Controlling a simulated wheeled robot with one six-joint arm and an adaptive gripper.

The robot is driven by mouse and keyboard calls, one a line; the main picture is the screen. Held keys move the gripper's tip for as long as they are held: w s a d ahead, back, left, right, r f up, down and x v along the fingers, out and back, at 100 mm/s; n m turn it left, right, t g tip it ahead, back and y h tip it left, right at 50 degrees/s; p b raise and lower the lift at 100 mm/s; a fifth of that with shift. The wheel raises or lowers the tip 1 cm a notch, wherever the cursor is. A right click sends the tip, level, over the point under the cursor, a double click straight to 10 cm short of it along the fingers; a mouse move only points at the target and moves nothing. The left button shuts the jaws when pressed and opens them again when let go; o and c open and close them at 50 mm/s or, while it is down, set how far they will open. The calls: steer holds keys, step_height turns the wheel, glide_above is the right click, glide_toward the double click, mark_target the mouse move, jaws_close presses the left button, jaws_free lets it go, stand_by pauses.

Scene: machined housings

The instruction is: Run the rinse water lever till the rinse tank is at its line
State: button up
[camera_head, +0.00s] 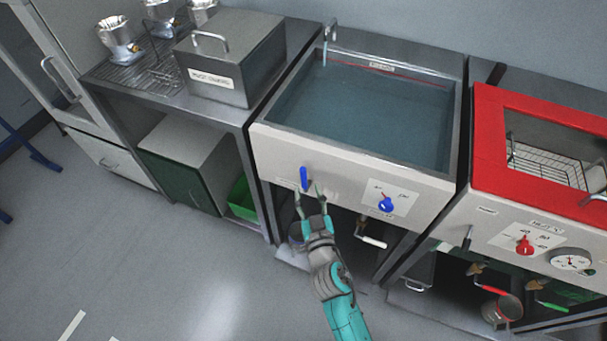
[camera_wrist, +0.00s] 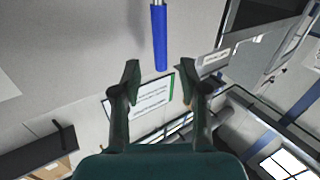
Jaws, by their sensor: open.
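The blue rinse water lever (camera_head: 304,178) sits upright on the front panel of the rinse tank, at its left side. In the wrist view the lever (camera_wrist: 160,38) hangs into the picture from the top, between and beyond my fingertips. My gripper (camera_head: 310,192) is open, just below and right of the lever in the head view; I cannot tell whether it touches. In the wrist view both fingers (camera_wrist: 161,82) are apart with nothing between them. The rinse tank (camera_head: 455,110) holds blue-grey water (camera_head: 360,110). A red line (camera_head: 400,76) shows along its back wall, near the water surface.
A blue knob (camera_head: 386,204) is on the same panel, right of the lever. A white-handled lever (camera_head: 371,241) is below it. A red-framed unit (camera_head: 487,140) stands to the right, a lidded steel box (camera_head: 235,65) to the left. The floor in front is clear.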

mark_target(304, 178)
steer(key=x, duration=0.6)
steer(key=shift+w, duration=0.35)
jaws_close()
